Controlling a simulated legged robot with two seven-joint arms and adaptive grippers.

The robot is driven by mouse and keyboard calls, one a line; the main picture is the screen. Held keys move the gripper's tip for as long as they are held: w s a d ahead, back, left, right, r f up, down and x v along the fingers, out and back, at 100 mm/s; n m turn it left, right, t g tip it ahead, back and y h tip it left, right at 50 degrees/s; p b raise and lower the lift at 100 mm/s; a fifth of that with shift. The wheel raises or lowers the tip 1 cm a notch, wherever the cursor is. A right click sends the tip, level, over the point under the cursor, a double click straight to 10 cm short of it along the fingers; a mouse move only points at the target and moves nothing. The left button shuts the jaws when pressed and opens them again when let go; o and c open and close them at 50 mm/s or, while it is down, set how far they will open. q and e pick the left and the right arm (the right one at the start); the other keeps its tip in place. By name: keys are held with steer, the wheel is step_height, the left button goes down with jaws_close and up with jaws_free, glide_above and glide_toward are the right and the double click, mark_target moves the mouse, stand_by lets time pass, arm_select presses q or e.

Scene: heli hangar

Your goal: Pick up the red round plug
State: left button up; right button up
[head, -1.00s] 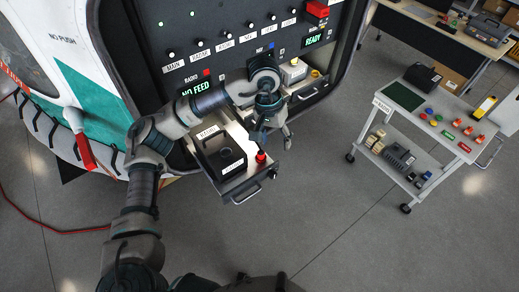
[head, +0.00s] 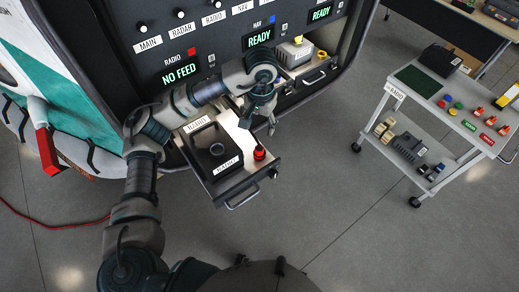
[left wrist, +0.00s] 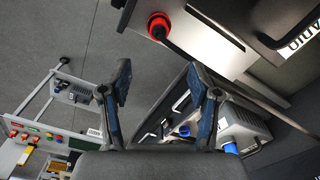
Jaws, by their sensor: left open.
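The red round plug (head: 259,152) stands upright in the right part of an open drawer (head: 262,173), beside a black box labelled RADIO (head: 214,150). In the left wrist view the red plug (left wrist: 158,26) shows near the top, beyond the fingertips. My left gripper (head: 258,122) hangs just behind and above the plug in the head view, fingers pointing down. Its fingers are open with nothing between them, as the left wrist view shows (left wrist: 158,80). It looks apart from the plug. My right gripper is not in view.
A control panel (head: 215,45) with knobs and lit displays rises behind the drawer. Another open drawer (head: 305,72) with a pale boxy device is close to the right of my left gripper. A cart (head: 432,105) with coloured parts stands at right. Floor between is clear.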

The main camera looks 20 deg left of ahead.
mark_target(259, 146)
arm_select(q)
step_height(259, 146, down, 7)
steer(key=shift+s+r+p, duration=0.1)
steer(key=shift+p, duration=0.3)
steer(key=shift+a+f, duration=0.1)
steer(key=shift+f, duration=0.55)
step_height(259, 146, down, 4)
steer(key=shift+f+p, duration=0.2)
steer(key=shift+p, duration=0.55)
steer(key=shift+f, duration=0.2)
jaws_close()
